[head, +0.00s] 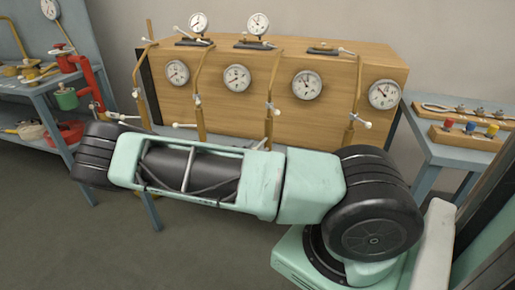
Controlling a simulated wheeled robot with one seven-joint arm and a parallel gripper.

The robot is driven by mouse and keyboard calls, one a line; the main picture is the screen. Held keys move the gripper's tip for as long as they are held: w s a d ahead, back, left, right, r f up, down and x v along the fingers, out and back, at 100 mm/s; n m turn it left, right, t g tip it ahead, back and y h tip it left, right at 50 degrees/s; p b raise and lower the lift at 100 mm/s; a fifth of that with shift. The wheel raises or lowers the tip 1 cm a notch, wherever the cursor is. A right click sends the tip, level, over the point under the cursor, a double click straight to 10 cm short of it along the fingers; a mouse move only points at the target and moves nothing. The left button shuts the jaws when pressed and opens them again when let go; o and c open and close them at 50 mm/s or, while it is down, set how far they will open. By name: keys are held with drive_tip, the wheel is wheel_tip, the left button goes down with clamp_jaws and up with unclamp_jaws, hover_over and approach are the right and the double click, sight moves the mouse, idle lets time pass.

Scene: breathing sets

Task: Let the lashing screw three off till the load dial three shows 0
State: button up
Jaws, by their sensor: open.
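A wooden box (220,104) carries a row of round white dials on its front. The third dial from the left (307,85) has a dark needle, but its reading is too small to tell. Brass upright screws with white-tipped handles stand along the front. The third from the left (269,122) stands just left of that dial, its lower part hidden by my arm. No numbers naming the screws or dials can be read. My arm reaches across the foreground to the left, and my gripper does not show.
Two gauges (198,22) (258,25) stand on the box top. A blue-grey table (440,152) at the right holds wooden blocks with coloured knobs (470,127). Shelving (45,85) at the left holds brass fittings, a red pipe (88,75) and bowls (70,130).

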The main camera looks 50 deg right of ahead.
drive_tip(key=shift+d, duration=0.55)
clamp_jaws()
drive_tip(key=shift+w+a, duration=0.1)
drive_tip(key=shift+w, duration=0.1)
